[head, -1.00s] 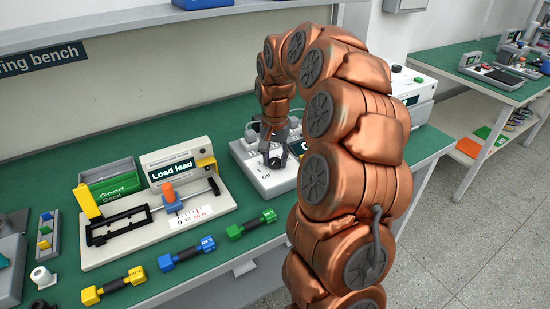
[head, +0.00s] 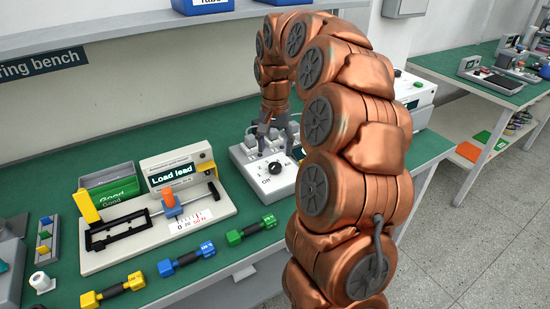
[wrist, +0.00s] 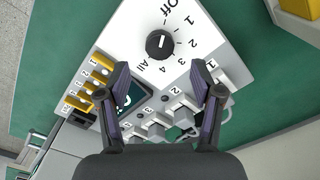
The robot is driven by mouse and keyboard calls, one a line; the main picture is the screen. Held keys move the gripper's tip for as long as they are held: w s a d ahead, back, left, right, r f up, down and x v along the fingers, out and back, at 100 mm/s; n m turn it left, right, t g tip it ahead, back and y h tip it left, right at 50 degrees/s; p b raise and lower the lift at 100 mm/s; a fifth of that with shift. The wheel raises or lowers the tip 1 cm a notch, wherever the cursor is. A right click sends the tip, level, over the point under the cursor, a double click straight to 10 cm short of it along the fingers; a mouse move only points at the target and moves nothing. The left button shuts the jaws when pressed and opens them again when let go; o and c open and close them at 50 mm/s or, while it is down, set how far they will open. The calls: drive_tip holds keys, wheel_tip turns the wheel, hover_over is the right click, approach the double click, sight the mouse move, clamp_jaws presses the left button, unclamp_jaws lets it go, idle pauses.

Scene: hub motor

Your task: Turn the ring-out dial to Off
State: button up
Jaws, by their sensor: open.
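The ring-out dial is a round black knob (head: 275,168) on the white sloped face of the ring-out box (head: 249,165). In the wrist view the knob (wrist: 159,44) has a short white mark that points up, roughly toward the word Off; its exact alignment is hard to tell. The labels 1, 2 and others through All run around its right and lower side. My gripper (wrist: 160,70) is open and empty, its two fingers apart below the knob in the picture. In the head view my gripper (head: 274,147) hovers above and behind the knob, clear of it.
Grey sockets (wrist: 176,101) and yellow numbered terminals (wrist: 98,82) line the box near my fingers. A small dark screen (wrist: 131,97) is partly hidden by the left finger. The load tester (head: 160,220), a green bin (head: 110,185) and several coloured dumbbell-shaped pieces lie left on the green bench.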

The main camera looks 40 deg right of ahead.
sight(275, 166)
wheel_tip(275, 166, up, 6)
idle(0.4)
drive_tip(key=shift+r, duration=0.1)
idle(0.5)
